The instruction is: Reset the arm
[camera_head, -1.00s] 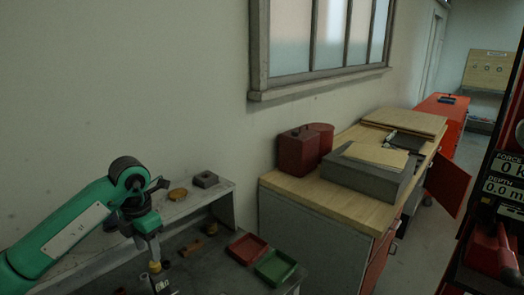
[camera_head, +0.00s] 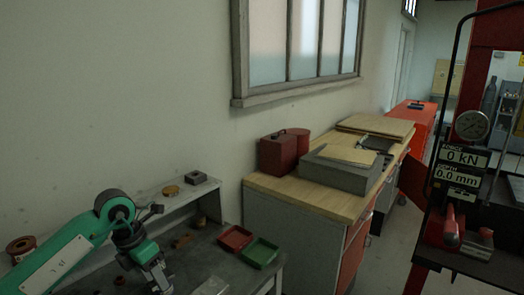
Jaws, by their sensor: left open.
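My left arm comes in from the lower left, green with a dark wrist joint. My left gripper (camera_head: 160,286) hangs down over the grey workbench (camera_head: 215,262) at the bottom edge of the view. Its fingertips are partly cut off by the frame, and the jaws are open. I see nothing held in it. My right gripper is not in view. No gate valve can be made out.
A red tray (camera_head: 235,238) and a green tray (camera_head: 260,252) lie on the bench right of the gripper. A wooden-topped cabinet (camera_head: 300,200) stands beyond. A red press (camera_head: 455,215) with a gauge stands at right. The wall is behind the bench.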

